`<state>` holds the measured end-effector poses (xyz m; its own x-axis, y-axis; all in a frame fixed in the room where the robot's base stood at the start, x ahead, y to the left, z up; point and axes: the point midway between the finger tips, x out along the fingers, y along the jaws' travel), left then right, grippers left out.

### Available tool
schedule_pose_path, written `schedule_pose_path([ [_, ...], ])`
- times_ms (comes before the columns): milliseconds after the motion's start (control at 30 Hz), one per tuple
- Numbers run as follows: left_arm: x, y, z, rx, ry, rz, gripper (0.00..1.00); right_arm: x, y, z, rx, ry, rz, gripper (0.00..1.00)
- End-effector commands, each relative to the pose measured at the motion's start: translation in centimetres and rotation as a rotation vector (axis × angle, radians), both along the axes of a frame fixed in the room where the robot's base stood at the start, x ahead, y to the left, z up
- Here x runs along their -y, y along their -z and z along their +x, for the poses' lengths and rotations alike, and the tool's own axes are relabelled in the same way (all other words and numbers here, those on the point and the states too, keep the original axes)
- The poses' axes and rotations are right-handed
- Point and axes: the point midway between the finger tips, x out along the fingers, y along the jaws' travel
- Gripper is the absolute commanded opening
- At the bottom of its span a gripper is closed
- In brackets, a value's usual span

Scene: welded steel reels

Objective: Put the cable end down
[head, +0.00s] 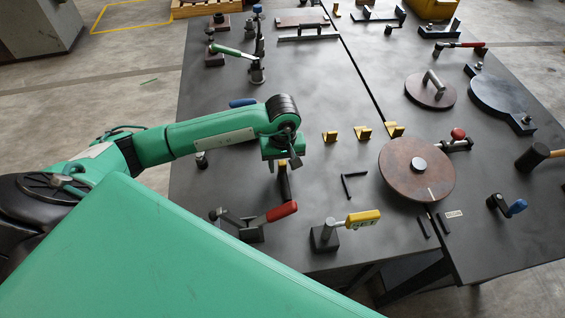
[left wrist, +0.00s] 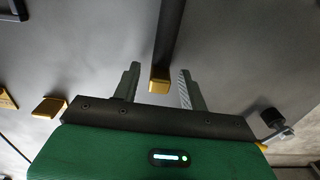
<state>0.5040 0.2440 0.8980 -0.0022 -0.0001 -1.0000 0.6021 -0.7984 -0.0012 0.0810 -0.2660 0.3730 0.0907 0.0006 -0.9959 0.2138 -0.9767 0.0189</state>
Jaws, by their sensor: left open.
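My left gripper (head: 284,162) is over the near left part of the table, pointing down. Its two fingers are apart, with a gap between them in the left wrist view (left wrist: 158,88). A dark straight bar with a yellow end (left wrist: 160,76) shows in that gap, and neither finger touches it in the picture. The same dark piece (head: 285,188) shows just below the gripper in the head view, partly hidden. I cannot tell whether it is the cable end, and no cable is clearly seen. My right gripper is not in view.
Yellow brackets (head: 362,132) stand right of the gripper, near a black L-shaped piece (head: 347,187). A red-handled clamp (head: 281,211) and a yellow-handled tool (head: 362,218) are at the near edge. A large brown disc (head: 417,169) lies to the right.

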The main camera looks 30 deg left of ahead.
Motion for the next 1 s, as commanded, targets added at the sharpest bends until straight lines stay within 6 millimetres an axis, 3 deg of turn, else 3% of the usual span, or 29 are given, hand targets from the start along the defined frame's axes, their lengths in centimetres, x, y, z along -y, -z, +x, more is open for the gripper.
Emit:
schedule_pose_path([
  [400,0.0,-8.0,0.2,0.007,0.001,-0.001,0.43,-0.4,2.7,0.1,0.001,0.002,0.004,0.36],
  [600,0.0,-10.8,0.1,0.004,0.0,-0.001,0.43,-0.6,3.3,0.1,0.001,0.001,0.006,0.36],
  [1000,0.0,-12.1,0.0,0.0,0.0,0.0,0.43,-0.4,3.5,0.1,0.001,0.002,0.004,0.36],
])
